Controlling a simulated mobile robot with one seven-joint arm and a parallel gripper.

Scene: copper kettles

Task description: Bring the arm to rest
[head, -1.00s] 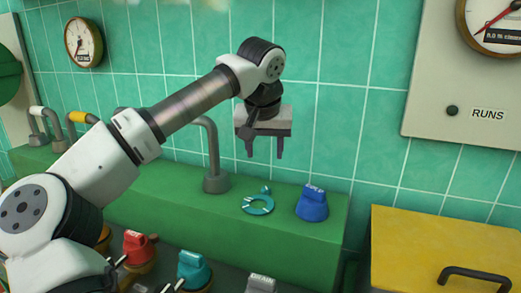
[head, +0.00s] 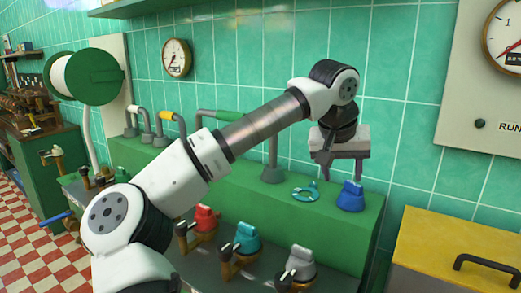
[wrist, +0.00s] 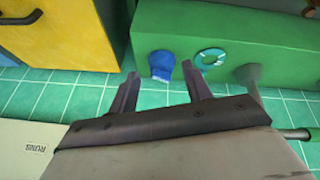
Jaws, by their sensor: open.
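My arm reaches up and to the right across the head view. My gripper (head: 342,173) hangs from its end, fingers down, open and empty. In the head view it shows just above a blue cap-like piece (head: 350,197) on a green ledge (head: 225,178). In the wrist view the two fingers (wrist: 160,72) stand apart with nothing held. The blue piece (wrist: 162,66) shows beyond the fingers, and a teal ring (wrist: 210,58) shows to its right. Both look apart from the fingers.
A yellow box (head: 445,250) with a dark handle stands at right, under a panel (head: 462,115) on the tiled wall. Grey pipes (head: 272,155) rise from the ledge. Red (head: 205,219), teal (head: 247,238) and grey (head: 300,262) valve-like pieces stand in front.

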